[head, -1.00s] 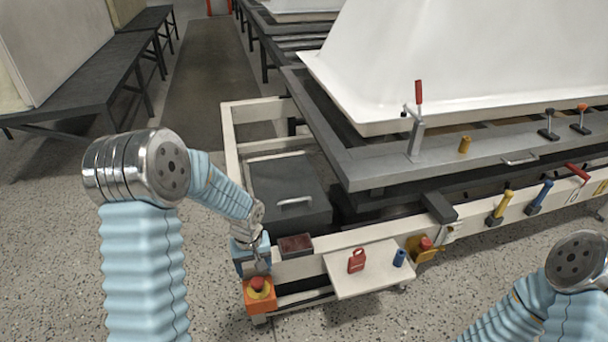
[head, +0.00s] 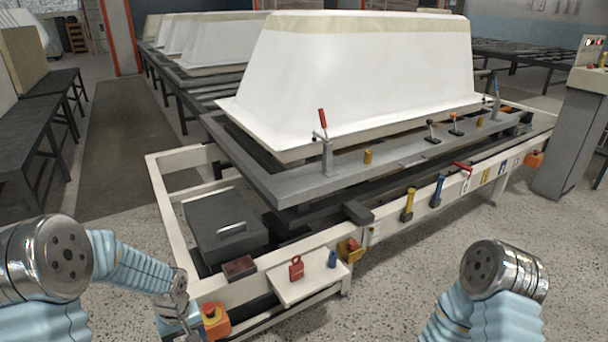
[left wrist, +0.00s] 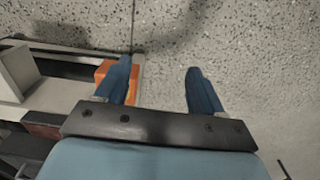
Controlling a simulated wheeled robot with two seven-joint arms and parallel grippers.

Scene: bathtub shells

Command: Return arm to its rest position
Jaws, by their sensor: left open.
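My left arm comes in from the left in the head view, and its gripper (head: 178,330) is low, just left of the orange emergency-stop box (head: 214,318) on the white frame's corner. The bottom edge of the picture cuts it off. In the left wrist view the two blue fingers of my left gripper (left wrist: 158,82) stand wide apart with only speckled floor between them. The orange box (left wrist: 103,72) shows there beside and partly behind the left finger. My right arm (head: 490,290) shows at the lower right, bent; its gripper is out of the picture.
A white bathtub shell (head: 350,80) rests on the grey bench (head: 290,185). A small white shelf (head: 300,290) holds a red padlock-like tag (head: 296,267) and a blue cylinder (head: 332,258). A dark lidded box (head: 225,225) sits inside the frame.

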